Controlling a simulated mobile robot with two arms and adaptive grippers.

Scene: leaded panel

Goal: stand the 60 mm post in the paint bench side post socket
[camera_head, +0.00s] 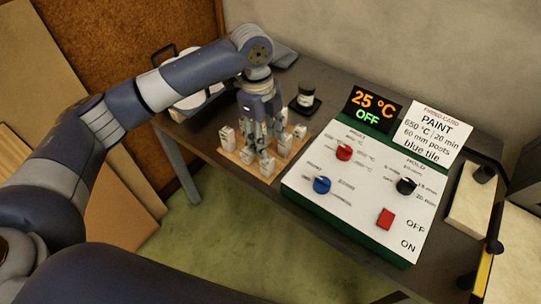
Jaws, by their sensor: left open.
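Several pale posts of differing heights stand on a light wooden board (238,157) at the left of the bench, among them a post at the board's left (228,137) and one at its right (285,146). I cannot tell which is the 60 mm post. My left gripper (261,157) is open, pointing down among the posts; its fingers hide part of the board, and I cannot tell whether they touch a post. I cannot make out the paint bench side post socket. My right gripper is not in view.
A white control panel (335,215) with knobs and a red switch stands right of the board. Its display (373,108) reads 25 °C OFF. A firing card (433,135) says 60 mm posts. A small dark jar (306,95) stands behind; a pale slab (470,212) lies right.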

